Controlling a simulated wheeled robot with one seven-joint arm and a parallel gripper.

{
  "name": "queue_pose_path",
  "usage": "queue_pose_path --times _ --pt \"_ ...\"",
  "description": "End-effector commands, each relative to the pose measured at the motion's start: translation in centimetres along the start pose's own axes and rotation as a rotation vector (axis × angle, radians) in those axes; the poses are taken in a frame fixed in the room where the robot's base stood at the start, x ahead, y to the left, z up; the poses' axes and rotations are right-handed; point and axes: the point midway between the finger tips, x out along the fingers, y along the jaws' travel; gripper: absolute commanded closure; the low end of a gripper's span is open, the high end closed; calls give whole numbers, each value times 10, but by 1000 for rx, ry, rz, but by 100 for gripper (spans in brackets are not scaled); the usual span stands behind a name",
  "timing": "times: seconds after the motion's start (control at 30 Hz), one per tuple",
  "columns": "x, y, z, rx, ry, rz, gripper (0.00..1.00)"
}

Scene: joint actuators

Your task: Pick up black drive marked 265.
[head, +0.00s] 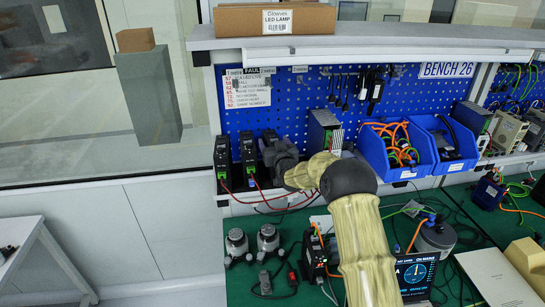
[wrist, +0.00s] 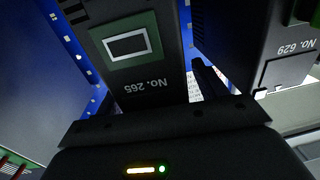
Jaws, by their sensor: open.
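The black drive marked No. 265 (wrist: 172,62) is close in front of my gripper in the wrist view. Its label reads upside down, beside a green-framed screen. My gripper (wrist: 148,100) is open at the drive's near end. One dark finger stands in the gap between this drive and its neighbour; the other finger is hard to make out. No number is legible there.
A black drive marked No. 629 (wrist: 256,45) stands close beside. In the head view two black drives (head: 222,160) (head: 248,154) stand left of my gripper on the shelf, with red wires below. A blue pegboard (head: 300,95) is behind. Blue bins (head: 403,172) stand right.

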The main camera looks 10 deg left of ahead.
Motion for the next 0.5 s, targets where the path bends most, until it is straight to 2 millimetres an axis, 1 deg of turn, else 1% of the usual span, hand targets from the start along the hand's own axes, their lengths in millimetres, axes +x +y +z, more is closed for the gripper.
queue_pose_path --times 0.3,0.33,0.47,0.5 --pt "0 0 0 0 0 0 29" --pt "0 0 0 0 1 0 31" --pt "0 0 0 0 1 0 57" --pt "0 0 0 0 0 0 64"
